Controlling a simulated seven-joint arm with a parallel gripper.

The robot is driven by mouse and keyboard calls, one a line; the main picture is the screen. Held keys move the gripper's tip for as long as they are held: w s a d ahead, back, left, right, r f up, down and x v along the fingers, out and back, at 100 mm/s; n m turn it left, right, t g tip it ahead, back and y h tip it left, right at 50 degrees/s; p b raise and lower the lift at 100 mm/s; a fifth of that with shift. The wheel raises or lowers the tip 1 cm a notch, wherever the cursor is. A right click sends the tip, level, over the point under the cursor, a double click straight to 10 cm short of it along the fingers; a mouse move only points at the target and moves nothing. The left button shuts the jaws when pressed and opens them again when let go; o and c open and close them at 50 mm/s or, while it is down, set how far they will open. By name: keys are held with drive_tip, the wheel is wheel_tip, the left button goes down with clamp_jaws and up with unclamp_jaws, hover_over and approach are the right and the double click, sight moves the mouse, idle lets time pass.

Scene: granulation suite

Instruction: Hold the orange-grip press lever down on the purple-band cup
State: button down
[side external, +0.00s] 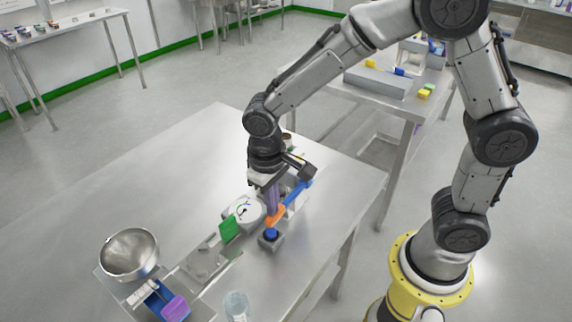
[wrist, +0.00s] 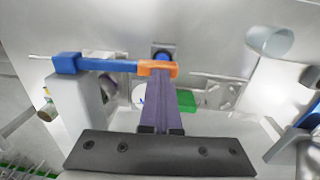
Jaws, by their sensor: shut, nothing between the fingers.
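The press lever is a blue bar (side external: 298,192) with an orange grip (side external: 275,215) at its free end, reaching out from a grey press post. In the wrist view, the blue bar (wrist: 110,65) runs left to right and ends in the orange grip (wrist: 150,70). My gripper (side external: 271,210) points down with its long purple-grey fingers shut and empty. Its tips (wrist: 160,72) are at the orange grip, seemingly on top; contact is hard to tell. A blue round piece on a grey block (side external: 271,240) stands beside the grip.
A white dial (side external: 245,209) and a green block (side external: 230,229) are left of the press. A steel bowl (side external: 130,254), a blue tray with a purple item (side external: 175,308) and a clear cup (side external: 236,305) are nearer the front. The table's back left is clear.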

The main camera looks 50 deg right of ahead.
drive_tip(key=shift+s+f, duration=0.15)
drive_tip(key=shift+f, duration=0.55)
drive_tip(key=shift+s+f, duration=0.1)
idle(2.2)
wheel_tip(320, 180, up, 15)
drive_tip(key=a, duration=0.2)
drive_tip(key=shift+w, duration=0.3)
drive_tip(key=shift+f, duration=0.1)
